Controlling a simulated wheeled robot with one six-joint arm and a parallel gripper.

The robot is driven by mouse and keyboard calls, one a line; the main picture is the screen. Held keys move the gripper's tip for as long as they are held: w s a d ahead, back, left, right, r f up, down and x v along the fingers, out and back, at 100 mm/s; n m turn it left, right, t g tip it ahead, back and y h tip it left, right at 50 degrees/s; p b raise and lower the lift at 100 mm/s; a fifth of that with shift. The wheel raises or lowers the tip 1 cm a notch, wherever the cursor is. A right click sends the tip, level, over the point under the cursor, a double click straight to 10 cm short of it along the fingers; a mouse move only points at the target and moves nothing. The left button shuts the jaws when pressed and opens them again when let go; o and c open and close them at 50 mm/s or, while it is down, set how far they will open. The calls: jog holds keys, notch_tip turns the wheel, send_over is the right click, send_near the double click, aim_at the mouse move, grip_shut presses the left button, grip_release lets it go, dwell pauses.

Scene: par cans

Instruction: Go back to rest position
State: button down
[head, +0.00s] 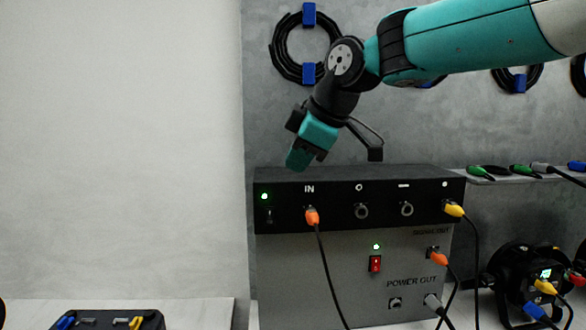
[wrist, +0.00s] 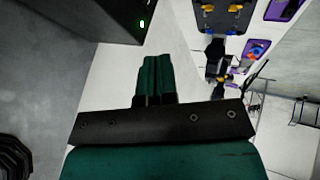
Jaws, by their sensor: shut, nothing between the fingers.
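My gripper (head: 298,157) is in the head view, above the top left of a black and grey control box. Its teal fingers point down and to the left. In the wrist view the two teal fingers (wrist: 154,80) lie side by side, shut with nothing between them. The fingertips look close to the top of the box in the head view; whether they touch it I cannot tell.
The control box (head: 335,270) has orange and yellow plugs with hanging cables. A par can (head: 520,280) stands at the right. A black case (head: 108,320) lies at the lower left. Coiled cables (head: 275,50) hang on the wall. The left side is free.

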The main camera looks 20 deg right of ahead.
dwell(0.3)
jog(key=s+a+f+m+g, duration=0.2)
jog(key=s+a+f+g, duration=0.1)
jog(key=s+f, duration=0.6)
jog(key=s+a+f+m+g+y, duration=0.1)
jog(key=s+a+f+m+g, duration=0.2)
jog(key=s, duration=1.3)
notch_tip(320, 180, down, 6)
jog(key=shift+a+r+m+g, duration=0.15)
jog(key=shift+a+m+g, duration=0.15)
jog(key=shift+a, duration=0.65)
